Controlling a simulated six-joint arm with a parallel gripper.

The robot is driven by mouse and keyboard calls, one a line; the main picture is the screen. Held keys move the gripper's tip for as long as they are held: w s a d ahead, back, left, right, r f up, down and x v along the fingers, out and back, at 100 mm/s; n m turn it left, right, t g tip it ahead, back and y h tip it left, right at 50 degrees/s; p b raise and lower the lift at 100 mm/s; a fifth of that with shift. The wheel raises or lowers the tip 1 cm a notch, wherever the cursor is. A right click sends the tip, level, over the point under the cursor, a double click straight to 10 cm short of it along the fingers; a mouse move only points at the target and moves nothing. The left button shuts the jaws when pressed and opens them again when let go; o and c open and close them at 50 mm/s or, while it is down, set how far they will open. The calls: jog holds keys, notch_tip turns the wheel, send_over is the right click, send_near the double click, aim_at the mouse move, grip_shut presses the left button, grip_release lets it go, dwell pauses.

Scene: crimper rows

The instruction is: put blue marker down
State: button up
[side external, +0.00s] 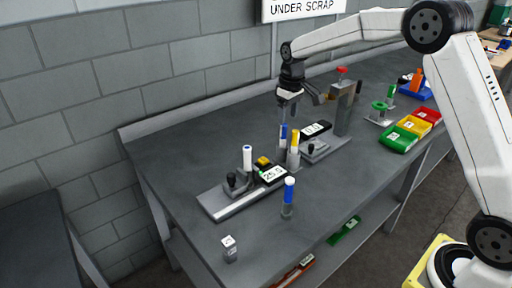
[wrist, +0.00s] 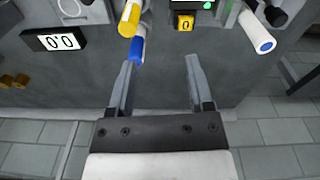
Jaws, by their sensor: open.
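A blue marker (side external: 283,132) stands on the grey bench behind a yellow-topped marker (side external: 295,139). In the wrist view the blue marker (wrist: 137,48) shows just beyond my fingertips, partly covered by the yellow one (wrist: 130,18). My gripper (side external: 288,116) is above the blue marker, pointing down. In the wrist view its fingers (wrist: 158,75) are apart with nothing between them. Another marker with a blue top (side external: 289,190) stands near the front edge. A white marker with a blue end (side external: 247,157) stands at the left device.
Two devices with displays (side external: 272,174) (side external: 316,129) stand beside the markers. A post with a red top (side external: 342,85) rises right of my gripper. Green, yellow and red bins (side external: 398,139) lie at right. A small grey block (side external: 229,250) is front left. The wall runs behind.

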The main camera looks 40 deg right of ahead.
jog(key=s+a+f, duration=0.2)
jog(key=s, duration=0.6)
jog(key=s+a+f+m+t, duration=0.1)
jog(key=s+a+f, duration=0.1)
jog(key=s, duration=0.7)
jog(key=s+a+f, duration=0.3)
jog(key=s, duration=0.5)
jog(key=shift+s+a+t, duration=0.2)
jog(key=shift+a+t, duration=0.1)
jog(key=shift+t, duration=0.1)
